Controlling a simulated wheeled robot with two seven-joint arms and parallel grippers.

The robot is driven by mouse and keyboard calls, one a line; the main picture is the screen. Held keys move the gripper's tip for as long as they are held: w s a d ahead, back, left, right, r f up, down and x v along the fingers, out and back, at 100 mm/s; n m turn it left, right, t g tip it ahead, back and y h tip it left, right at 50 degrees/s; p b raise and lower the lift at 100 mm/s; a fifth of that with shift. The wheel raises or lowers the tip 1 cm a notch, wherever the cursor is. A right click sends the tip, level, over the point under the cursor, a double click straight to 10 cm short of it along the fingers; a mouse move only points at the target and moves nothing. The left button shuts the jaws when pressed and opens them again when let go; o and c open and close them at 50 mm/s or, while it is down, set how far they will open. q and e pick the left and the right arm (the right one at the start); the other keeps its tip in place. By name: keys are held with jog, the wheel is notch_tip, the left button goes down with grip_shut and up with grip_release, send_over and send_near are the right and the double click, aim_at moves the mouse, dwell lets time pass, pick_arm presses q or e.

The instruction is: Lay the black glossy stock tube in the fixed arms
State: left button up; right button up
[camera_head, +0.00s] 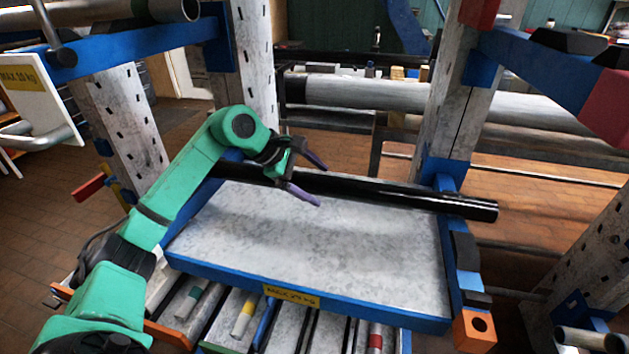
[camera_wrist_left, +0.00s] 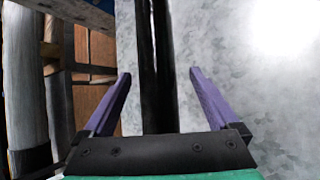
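The black glossy stock tube (camera_head: 400,193) lies along the back of a grey, blue-edged shelf (camera_head: 330,240), its right end (camera_head: 485,209) reaching past the right upright. My left gripper (camera_head: 312,178) is open at the tube's left half, its purple fingers apart. In the left wrist view the tube (camera_wrist_left: 156,60) runs between the two open fingers (camera_wrist_left: 160,80), with gaps on both sides. Blue arms, likely the fixed arms, stand out from the uprights at upper left (camera_head: 130,46) and upper right (camera_head: 540,72). My right gripper is not in view.
Perforated grey uprights (camera_head: 255,70) and (camera_head: 455,110) stand behind the shelf. A large grey pipe (camera_head: 400,95) lies farther back. Several tubes lie below the shelf. The shelf's front is clear.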

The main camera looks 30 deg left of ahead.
pick_arm(q)
jog(key=shift+f, duration=0.1)
jog(key=shift+s+a+r, duration=0.2)
jog(key=shift+a+r, duration=0.05)
jog(key=shift+r, duration=0.05)
jog(key=b+v, duration=0.1)
jog(key=v, duration=1.3)
jog(key=shift+d, duration=0.1)
